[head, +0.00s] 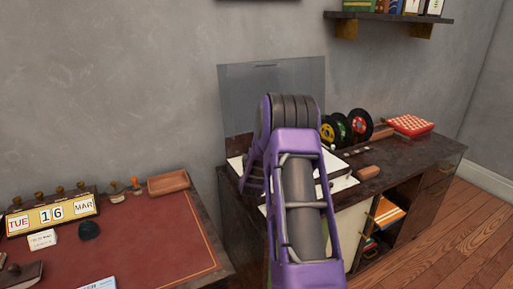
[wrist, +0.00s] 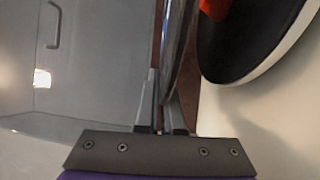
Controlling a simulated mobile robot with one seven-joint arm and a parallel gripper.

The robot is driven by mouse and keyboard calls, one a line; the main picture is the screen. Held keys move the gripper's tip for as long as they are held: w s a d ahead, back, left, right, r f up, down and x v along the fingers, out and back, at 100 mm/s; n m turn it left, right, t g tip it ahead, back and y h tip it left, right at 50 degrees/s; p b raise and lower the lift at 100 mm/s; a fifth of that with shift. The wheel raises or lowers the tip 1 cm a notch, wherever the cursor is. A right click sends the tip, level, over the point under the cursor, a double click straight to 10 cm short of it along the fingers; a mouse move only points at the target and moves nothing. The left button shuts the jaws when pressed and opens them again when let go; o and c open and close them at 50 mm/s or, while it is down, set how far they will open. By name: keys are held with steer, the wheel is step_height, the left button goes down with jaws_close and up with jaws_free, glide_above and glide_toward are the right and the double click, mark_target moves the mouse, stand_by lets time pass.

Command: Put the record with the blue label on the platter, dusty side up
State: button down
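In the wrist view my gripper (wrist: 160,100) is shut on a thin dark disc, a record (wrist: 178,55) seen nearly edge-on. Its label and both faces cannot be made out, so I cannot tell the label's colour or the dusty side. The black platter (wrist: 250,50), with a pale rim and a red-orange patch at its middle, lies to the right of the record, apart from it in the picture. In the head view my purple arm hides the gripper, the held record and most of the turntable (head: 341,184).
The grey see-through lid (head: 235,95) stands open behind the turntable. Records with yellow (head: 327,133), green (head: 342,130) and red (head: 360,124) labels stand upright to the right. A brown block (head: 368,172) and a red-and-white box (head: 410,125) are on the cabinet. A desk is at left.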

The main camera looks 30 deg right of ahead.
steer(key=c, duration=1)
jaws_free()
steer(key=shift+o, duration=0.2)
steer(key=v, duration=1.7)
steer(key=shift+s+a, duration=0.15)
steer(key=shift+s, duration=0.05)
